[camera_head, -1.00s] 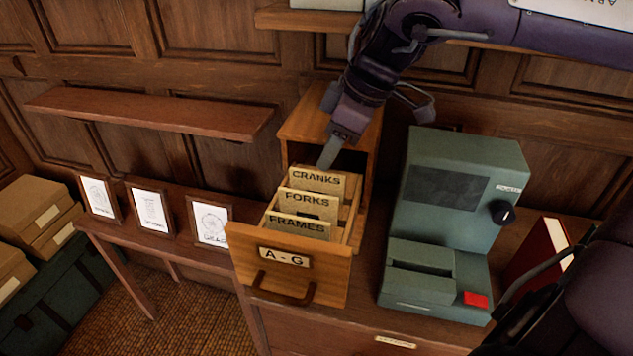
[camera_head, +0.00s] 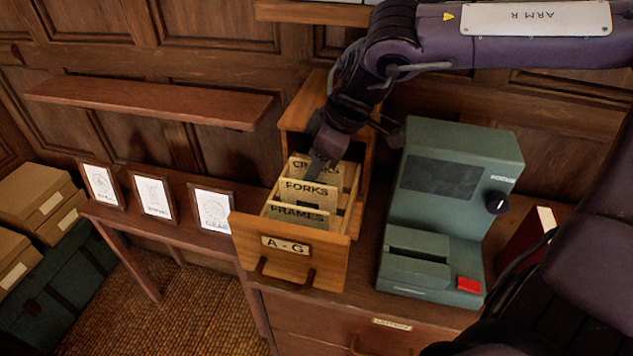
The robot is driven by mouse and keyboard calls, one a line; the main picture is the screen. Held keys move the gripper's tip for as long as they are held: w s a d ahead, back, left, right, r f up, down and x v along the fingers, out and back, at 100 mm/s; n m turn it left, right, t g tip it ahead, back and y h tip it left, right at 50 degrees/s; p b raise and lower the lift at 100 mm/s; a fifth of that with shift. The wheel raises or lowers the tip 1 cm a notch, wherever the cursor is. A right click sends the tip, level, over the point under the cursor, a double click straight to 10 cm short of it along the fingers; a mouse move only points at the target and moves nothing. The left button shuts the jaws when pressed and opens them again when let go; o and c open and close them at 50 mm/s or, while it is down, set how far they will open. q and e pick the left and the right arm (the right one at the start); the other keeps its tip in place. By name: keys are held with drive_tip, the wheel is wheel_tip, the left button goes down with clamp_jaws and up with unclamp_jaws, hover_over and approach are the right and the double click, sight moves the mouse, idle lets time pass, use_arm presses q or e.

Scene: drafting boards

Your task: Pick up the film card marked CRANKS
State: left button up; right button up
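The CRANKS card (camera_head: 299,166) stands upright at the back of the open drawer marked A-G (camera_head: 290,262). The FORKS card (camera_head: 308,190) and the FRAMES card (camera_head: 298,215) stand in front of it. My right gripper (camera_head: 318,165) is over the drawer, its fingers pointing down at the CRANKS card and covering the middle of its lettering. I cannot tell whether the fingers touch the card or how far apart they are. My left gripper is not in view.
A green viewer (camera_head: 455,185) with a red button stands right of the drawer, near a red book (camera_head: 527,232). Several framed drawings (camera_head: 154,198) stand on the left ledge. A wall shelf (camera_head: 150,103) is above them. Boxes (camera_head: 35,195) are at far left.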

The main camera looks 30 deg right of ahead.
drive_tip(key=shift+f, duration=0.25)
clamp_jaws()
drive_tip(key=shift+r, duration=0.15)
